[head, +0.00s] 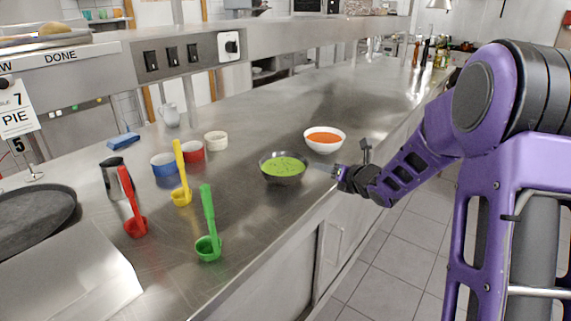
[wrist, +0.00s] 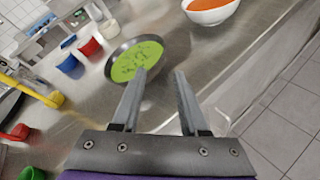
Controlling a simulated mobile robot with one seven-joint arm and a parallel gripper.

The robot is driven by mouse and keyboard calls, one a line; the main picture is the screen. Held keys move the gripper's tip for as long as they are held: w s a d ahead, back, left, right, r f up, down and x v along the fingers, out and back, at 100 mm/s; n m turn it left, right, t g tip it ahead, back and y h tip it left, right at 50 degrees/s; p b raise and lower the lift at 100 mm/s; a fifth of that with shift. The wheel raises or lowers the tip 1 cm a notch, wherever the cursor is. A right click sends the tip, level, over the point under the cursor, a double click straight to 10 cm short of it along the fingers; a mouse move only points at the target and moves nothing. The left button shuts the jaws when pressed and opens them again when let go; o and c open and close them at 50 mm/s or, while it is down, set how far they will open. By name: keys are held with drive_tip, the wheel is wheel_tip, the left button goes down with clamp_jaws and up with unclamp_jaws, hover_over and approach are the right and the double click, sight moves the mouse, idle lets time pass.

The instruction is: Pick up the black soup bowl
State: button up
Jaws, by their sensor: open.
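The black soup bowl (head: 284,177) holds green soup and stands upright on the steel counter. In the wrist view the black bowl (wrist: 112,72) lies ahead of my left finger, whose tip overlaps its near right edge in the picture. My gripper (head: 325,168) is just right of the bowl in the head view. In the wrist view my gripper (wrist: 161,72) is open, with nothing between its fingers. I cannot tell whether a finger touches the bowl.
A white bowl of orange soup (head: 324,148) stands behind the black bowl. Green (head: 208,246), yellow (head: 181,195) and red (head: 136,227) ladles lie to the left, with blue (head: 164,169) and red (head: 191,155) cups behind. The steel counter (head: 240,215) is bare in front of the bowl.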

sight(307, 164)
drive_tip(key=p+x, duration=0.1)
drive_tip(key=x, duration=1.2)
drive_tip(key=shift+w+f, duration=0.15)
drive_tip(key=shift+f, duration=0.05)
clamp_jaws()
drive_tip(key=shift+f, duration=0.1)
idle(0.8)
